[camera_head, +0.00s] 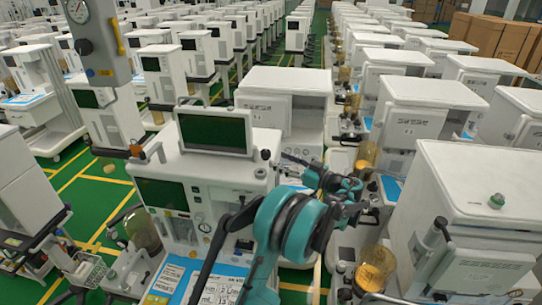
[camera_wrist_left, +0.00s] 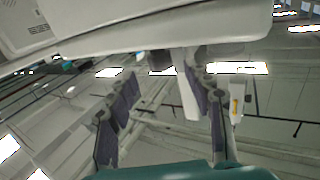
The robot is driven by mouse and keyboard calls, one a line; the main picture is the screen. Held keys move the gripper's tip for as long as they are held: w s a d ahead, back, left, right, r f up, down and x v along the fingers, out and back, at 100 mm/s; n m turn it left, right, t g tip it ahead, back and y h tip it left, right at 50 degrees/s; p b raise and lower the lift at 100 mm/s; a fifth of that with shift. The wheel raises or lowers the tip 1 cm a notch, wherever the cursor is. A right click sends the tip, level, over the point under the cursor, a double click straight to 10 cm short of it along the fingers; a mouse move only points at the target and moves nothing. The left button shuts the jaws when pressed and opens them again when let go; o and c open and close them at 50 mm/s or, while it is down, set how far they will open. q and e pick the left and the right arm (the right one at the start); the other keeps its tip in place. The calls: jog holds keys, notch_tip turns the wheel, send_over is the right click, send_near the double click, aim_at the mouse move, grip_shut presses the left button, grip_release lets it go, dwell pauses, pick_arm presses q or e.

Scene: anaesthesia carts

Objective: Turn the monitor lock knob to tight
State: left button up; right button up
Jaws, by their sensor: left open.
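The monitor (camera_head: 215,132) stands on top of the nearest white anaesthesia cart (camera_head: 225,172), its dark screen facing me. A small dark knob-like part (camera_head: 265,155) sits at the monitor's right side; I cannot tell whether it is the lock knob or how tight it is. My right gripper is not in view.
Another white cart (camera_head: 285,95) stands close behind the monitor. A large cart (camera_head: 480,200) fills the right side. A grey column with a gauge (camera_head: 84,46) rises at the left. Green floor (camera_head: 90,195) shows left of the nearest cart.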

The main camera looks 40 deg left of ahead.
aim_at(266, 155)
pick_arm(q)
jog(key=a+p, duration=0.1)
jog(key=a, duration=0.4)
jog(key=c, duration=1.2)
